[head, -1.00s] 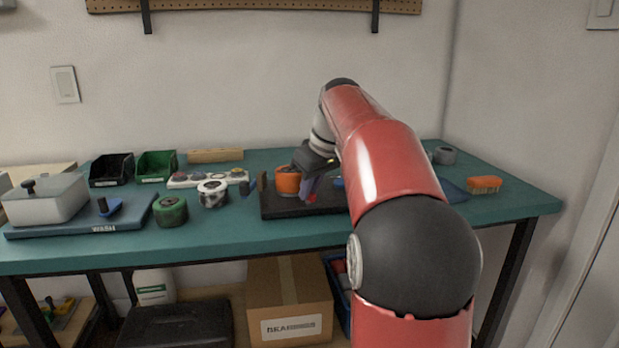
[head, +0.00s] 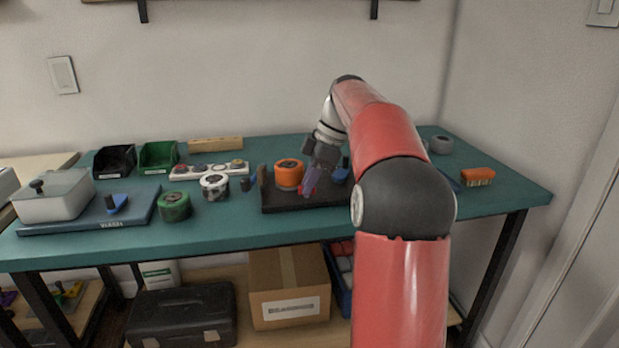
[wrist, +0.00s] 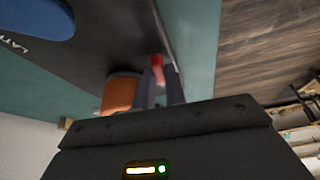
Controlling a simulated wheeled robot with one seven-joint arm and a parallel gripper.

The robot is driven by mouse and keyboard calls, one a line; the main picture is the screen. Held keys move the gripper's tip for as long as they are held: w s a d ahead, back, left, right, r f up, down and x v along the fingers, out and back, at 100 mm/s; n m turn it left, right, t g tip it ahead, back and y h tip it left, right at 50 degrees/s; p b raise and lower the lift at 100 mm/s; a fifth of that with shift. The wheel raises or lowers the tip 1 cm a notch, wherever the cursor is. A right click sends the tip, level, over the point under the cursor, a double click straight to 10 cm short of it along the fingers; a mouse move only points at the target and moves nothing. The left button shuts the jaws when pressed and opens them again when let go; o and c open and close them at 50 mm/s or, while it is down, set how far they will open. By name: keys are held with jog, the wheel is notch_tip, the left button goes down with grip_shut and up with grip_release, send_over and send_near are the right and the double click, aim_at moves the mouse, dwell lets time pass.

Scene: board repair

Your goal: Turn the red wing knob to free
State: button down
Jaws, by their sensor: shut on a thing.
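The red wing knob (wrist: 157,62) shows between the fingertips of my gripper (wrist: 160,78) in the wrist view. The fingers are shut on it. In the head view my gripper (head: 311,188) points down at the black board (head: 285,204), and only a bit of red shows by the fingertips. An orange round part (head: 289,173) stands on the board just left of my gripper; it also shows in the wrist view (wrist: 120,94). The knob's angle and its mark are too blurred and hidden to read.
A blue part (head: 341,172) stands right of my gripper on the board. A white-and-black roll (head: 214,186) and a green roll (head: 175,206) stand to the left. The blue wash tray (head: 140,207) lies far left. An orange brush (head: 478,177) lies at the right.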

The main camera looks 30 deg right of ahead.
jog(key=shift+n, duration=0.6)
jog(key=shift+g, duration=0.3)
jog(key=c, duration=1.4)
grip_release()
jog(key=shift+c, duration=0.2)
jog(key=shift+r, duration=0.1)
jog(key=v, duration=0.7)
jog(key=shift+d+r, duration=0.25)
